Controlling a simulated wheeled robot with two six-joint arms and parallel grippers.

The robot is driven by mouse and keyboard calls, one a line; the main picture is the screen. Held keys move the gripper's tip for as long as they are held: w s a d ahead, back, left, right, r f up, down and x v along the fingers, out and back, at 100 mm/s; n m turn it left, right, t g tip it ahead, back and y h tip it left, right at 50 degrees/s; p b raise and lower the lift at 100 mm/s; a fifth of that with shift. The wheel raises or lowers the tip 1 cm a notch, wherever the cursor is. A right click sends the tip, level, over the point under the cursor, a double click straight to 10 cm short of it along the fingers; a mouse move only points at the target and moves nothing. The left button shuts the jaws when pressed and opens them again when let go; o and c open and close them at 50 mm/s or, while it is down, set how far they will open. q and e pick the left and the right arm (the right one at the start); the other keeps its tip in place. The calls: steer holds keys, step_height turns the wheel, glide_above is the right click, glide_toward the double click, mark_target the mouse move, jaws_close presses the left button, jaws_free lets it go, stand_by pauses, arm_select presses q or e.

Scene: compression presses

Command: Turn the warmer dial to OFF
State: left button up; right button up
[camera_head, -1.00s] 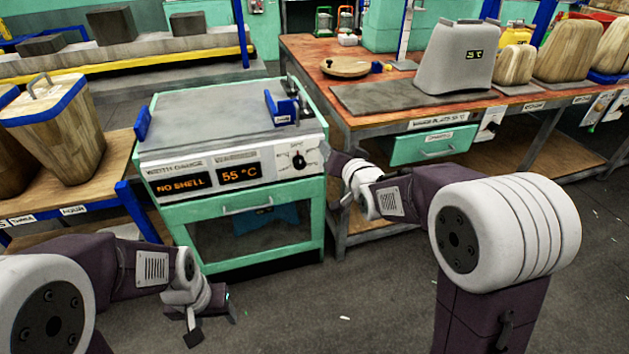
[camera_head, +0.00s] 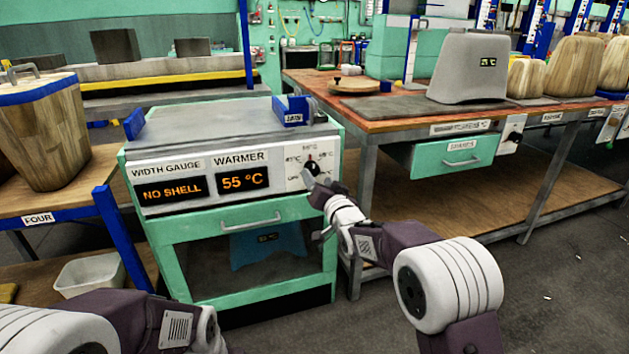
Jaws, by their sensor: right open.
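The warmer dial (camera_head: 312,168) is a dark knob on a white plate at the right end of the green station's front panel. Its pointer looks to stand roughly upright, and the marks around it are too small to read fully. The warmer display (camera_head: 243,181) reads 55 °C. My right gripper (camera_head: 316,187) is open just below and in front of the dial, very close to it. I cannot tell whether it touches the dial. Of my left arm, only the forearm and wrist show at the bottom left, with the gripper out of the frame.
The width gauge display (camera_head: 170,189) reads NO SHELL. Below the panel are a drawer handle (camera_head: 250,221) and an open bay holding a blue item (camera_head: 268,246). A wooden bench (camera_head: 390,119) with a grey shell (camera_head: 468,70) stands right. A shelf with a wooden block (camera_head: 45,135) stands left.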

mark_target(313, 172)
steer(key=shift+b+x, duration=0.4)
steer(key=shift+x, duration=1.65)
jaws_close()
